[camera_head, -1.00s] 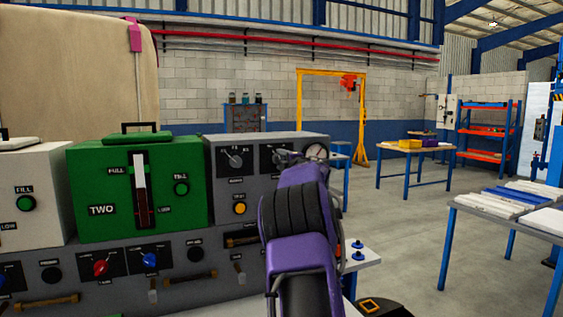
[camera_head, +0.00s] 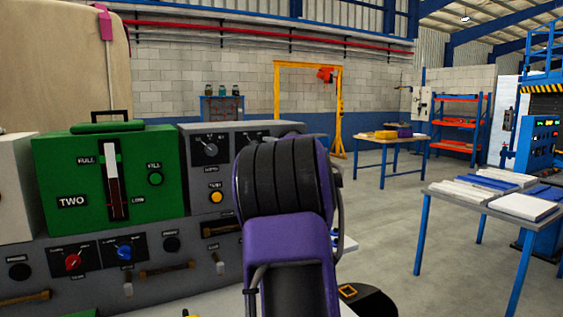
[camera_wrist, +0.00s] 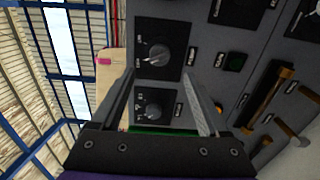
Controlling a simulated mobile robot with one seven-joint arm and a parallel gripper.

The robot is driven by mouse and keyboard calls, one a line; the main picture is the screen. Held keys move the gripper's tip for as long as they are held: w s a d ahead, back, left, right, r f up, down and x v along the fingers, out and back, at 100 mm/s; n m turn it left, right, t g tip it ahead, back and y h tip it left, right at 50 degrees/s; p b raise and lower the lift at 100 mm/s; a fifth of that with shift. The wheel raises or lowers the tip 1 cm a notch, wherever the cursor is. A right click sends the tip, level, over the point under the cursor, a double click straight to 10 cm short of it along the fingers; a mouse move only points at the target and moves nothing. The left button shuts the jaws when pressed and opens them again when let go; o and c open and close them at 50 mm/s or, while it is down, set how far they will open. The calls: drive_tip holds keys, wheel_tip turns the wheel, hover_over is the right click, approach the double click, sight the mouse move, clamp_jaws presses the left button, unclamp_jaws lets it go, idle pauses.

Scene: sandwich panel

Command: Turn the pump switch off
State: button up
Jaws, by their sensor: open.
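The grey control panel (camera_head: 190,160) stands beside the green box marked TWO. It carries black rotary switches; one (camera_head: 210,150) shows in the head view, and a second beside it is partly hidden by my purple arm. In the wrist view, two dark rotary knobs, an upper one (camera_wrist: 158,54) and a lower one (camera_wrist: 153,108), sit on black plates. My gripper (camera_wrist: 160,72) is open and empty, its fingers on either side of the lower knob in the picture; I cannot tell whether they touch it. The labels are too small to tell which is the pump switch.
A yellow button (camera_head: 216,197) sits below the rotary switch. The lower panel has a red knob (camera_head: 72,262), a blue knob (camera_head: 125,252), toggles and bar handles. The green box (camera_head: 70,180) stands left. Open floor and a table (camera_head: 500,205) lie right.

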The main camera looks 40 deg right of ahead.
drive_tip(key=v, duration=0.8)
drive_tip(key=shift+s, duration=0.25)
